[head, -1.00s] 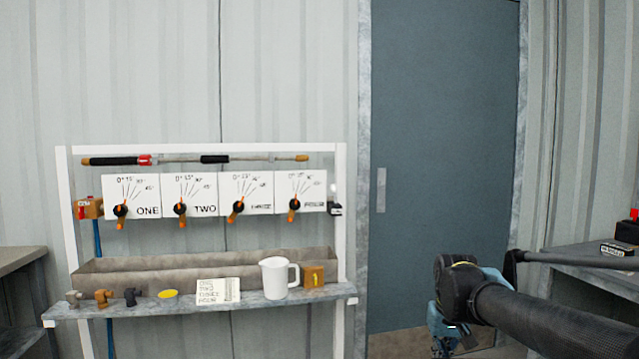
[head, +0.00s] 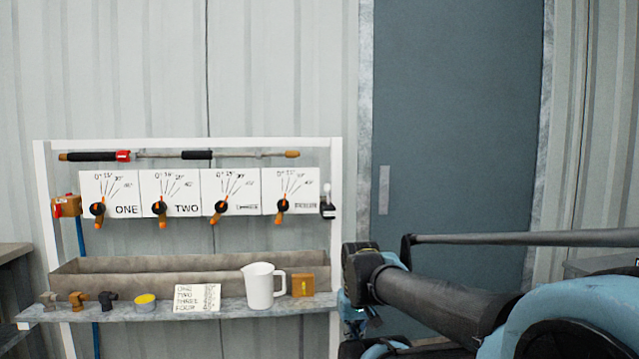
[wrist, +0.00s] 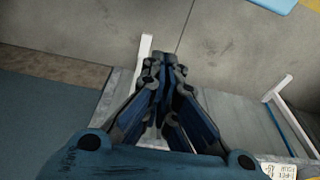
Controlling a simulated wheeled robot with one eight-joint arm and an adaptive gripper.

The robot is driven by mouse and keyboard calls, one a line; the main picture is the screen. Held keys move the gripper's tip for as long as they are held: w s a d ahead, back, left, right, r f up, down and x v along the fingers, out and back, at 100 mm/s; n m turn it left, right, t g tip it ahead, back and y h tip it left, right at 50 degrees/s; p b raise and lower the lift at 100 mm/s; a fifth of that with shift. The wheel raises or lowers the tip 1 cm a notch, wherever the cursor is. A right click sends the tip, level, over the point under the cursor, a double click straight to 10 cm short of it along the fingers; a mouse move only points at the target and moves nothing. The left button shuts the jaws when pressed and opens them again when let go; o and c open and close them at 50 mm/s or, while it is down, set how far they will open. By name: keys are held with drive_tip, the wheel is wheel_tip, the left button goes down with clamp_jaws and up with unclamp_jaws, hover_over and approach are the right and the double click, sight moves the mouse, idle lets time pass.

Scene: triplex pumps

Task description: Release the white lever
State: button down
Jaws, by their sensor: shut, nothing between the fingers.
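The white lever (head: 327,188) stands upright on a small dark block at the right post of the white rack, beside the plate of the fourth valve. It is small in the head view, and I do not make it out in the wrist view. My gripper (wrist: 168,62) is shut and empty in the wrist view, pointing down over the floor beside a white rack leg. In the head view my gripper (head: 352,318) is partly hidden behind my arm, low and to the right of the shelf, well below the lever and apart from it.
Several orange valve handles (head: 161,213) line the rack. Below are a trough (head: 150,275) and a shelf (head: 235,307) with a white jug (head: 262,286), a brown box (head: 303,285), a card and small fittings. A blue-grey door (head: 450,120) stands to the right.

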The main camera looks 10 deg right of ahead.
wheel_tip(320, 180, up, 45)
drive_tip(key=n+t+y, duration=0.1)
drive_tip(key=t, duration=0.1)
hover_over(328, 195)
drive_tip(key=w+d, duration=0.1)
drive_tip(key=w, duration=0.1)
drive_tip(key=shift+s, duration=0.2)
drive_tip(key=shift+f, duration=0.1)
drive_tip(key=x, duration=1)
drive_tip(key=shift+s, duration=0.1)
